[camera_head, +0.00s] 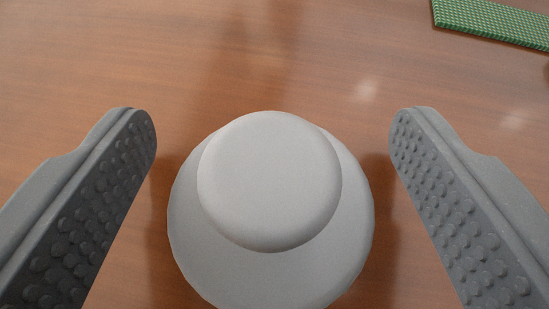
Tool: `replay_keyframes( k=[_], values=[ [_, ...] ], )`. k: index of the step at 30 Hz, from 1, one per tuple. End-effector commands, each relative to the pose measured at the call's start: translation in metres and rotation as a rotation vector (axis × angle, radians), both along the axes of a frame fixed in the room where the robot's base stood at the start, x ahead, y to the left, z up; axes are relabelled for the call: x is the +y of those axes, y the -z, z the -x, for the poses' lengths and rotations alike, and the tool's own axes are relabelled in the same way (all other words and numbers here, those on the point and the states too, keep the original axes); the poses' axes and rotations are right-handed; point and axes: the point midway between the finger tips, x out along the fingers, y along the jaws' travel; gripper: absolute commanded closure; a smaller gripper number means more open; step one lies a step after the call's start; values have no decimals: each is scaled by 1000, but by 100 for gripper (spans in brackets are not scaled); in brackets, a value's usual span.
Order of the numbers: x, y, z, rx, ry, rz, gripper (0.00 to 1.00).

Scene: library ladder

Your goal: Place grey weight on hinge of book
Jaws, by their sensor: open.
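The grey weight (270,182) stands upright on the wooden table, seen from above. It has a round knob on top of a wider round base. My gripper (272,130) is open, with one textured finger on the left of the weight and one on the right. There is a gap between each finger and the weight, and neither appears to touch it. The lower edge of the base is cut off by the frame. No hinge of a book can be made out in this view.
A flat green patterned object (495,22), possibly a book, lies at the top right and is partly cut off. A small dark thing shows at the right edge. The glossy brown wooden table (130,60) is clear at the top left and middle.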

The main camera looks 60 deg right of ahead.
Motion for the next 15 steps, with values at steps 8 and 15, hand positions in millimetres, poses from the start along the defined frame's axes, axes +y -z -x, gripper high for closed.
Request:
replay_keyframes(
  k=[8, 15],
  values=[
    [36, -26, 22, -4, -1, 2, 27],
    [72, -51, 46, -5, -3, -1, 27]
  ],
)
